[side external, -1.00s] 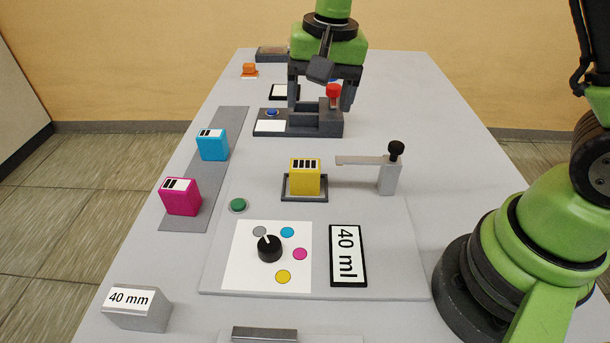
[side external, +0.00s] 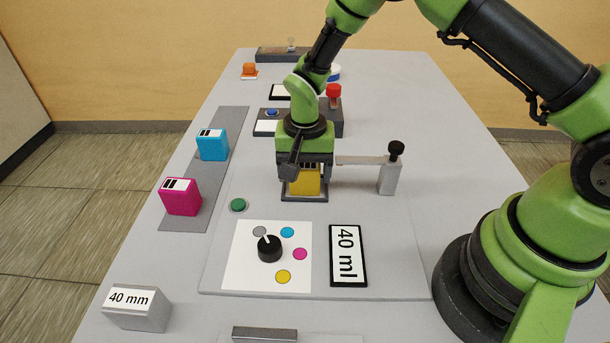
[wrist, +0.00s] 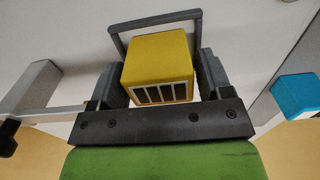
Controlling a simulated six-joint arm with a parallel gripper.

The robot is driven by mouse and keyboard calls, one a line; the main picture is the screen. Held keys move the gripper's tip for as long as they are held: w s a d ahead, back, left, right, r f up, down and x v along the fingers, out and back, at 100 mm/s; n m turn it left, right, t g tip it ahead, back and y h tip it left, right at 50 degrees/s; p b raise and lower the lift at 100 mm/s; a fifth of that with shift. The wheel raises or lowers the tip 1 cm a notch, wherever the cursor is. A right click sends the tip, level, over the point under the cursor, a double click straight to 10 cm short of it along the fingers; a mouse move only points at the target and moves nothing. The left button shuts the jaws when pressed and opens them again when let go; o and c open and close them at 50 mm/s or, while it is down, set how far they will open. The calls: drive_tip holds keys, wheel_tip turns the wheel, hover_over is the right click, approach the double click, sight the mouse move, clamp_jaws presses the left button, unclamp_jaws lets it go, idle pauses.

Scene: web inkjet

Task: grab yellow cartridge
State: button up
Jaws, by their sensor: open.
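The yellow cartridge (side external: 303,182) sits in a dark square tray (side external: 303,198) on the raised grey plate. My gripper (side external: 305,180) is lowered over it and partly hides it in the side view. In the wrist view the yellow cartridge (wrist: 158,58) stands between the two fingers of my gripper (wrist: 160,78), with its striped white label facing the palm. The fingers are open, one on each side, with a narrow gap visible on the right. The dark tray frame (wrist: 160,22) shows beyond the cartridge.
A grey post with a lever arm and black knob (side external: 390,170) stands close on the right. Cyan (side external: 212,145) and magenta (side external: 181,197) cartridges stand on a grey strip at the left. A red-knobbed press (side external: 333,110) is behind. A dial panel (side external: 268,268) lies in front.

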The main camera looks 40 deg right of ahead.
drive_tip(key=shift+f, duration=0.6)
